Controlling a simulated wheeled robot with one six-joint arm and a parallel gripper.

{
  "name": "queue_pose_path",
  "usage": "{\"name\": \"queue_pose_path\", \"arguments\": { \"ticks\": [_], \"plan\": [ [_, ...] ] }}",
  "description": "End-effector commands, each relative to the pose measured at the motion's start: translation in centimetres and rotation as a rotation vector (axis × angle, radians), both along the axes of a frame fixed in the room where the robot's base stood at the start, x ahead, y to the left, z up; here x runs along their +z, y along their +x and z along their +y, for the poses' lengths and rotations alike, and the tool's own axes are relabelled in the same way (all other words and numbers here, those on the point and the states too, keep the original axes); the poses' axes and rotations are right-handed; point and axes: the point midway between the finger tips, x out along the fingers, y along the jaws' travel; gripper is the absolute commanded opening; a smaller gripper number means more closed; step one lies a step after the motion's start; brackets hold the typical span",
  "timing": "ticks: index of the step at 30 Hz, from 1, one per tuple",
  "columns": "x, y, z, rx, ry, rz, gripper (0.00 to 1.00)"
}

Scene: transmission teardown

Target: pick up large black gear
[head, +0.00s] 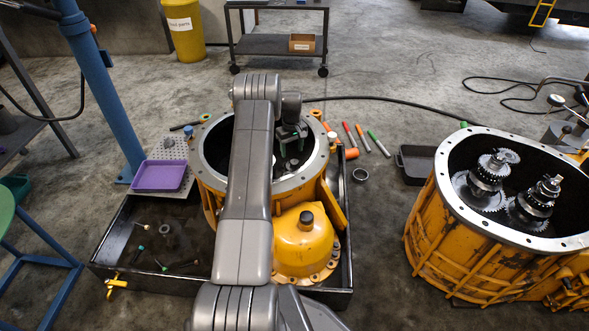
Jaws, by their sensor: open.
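My gripper (289,139) is open and points down into the round opening of the yellow transmission housing (206,185) in the middle of the view. Dark parts (291,165) show inside the housing, below and around the fingers. I cannot tell for sure which of them is the large black gear; the shadow and my arm hide much of the interior. My grey arm crosses the left part of the opening. I see nothing held between the fingers, though they are small and dark.
The housing stands in a black drip tray (125,235) with small loose parts. A purple tray (160,176) is at left. Several markers and a black bin (413,163) lie right. A second yellow housing (440,245) with metal gears (490,172) stands far right.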

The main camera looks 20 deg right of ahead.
Motion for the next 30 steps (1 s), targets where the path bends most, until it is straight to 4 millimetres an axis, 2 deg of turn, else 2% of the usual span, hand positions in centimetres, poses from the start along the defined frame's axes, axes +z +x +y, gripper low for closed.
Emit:
{"name": "queue_pose_path", "arguments": {
  "ticks": [5, 15, 22, 23, 30],
  "plan": [
    [-1.3, 0.0, -0.2, 0.000, -0.001, -0.002, 0.58],
    [-5.8, -0.5, -0.8, 0.001, -0.001, -0.001, 0.58],
    [-5.9, -0.5, -0.9, 0.000, -0.001, -0.002, 0.58],
    [-5.9, -0.5, -0.9, 0.000, -0.001, -0.002, 0.54],
    [-5.9, -0.5, -0.8, 0.000, -0.001, -0.001, 0.07]
  ]
}}
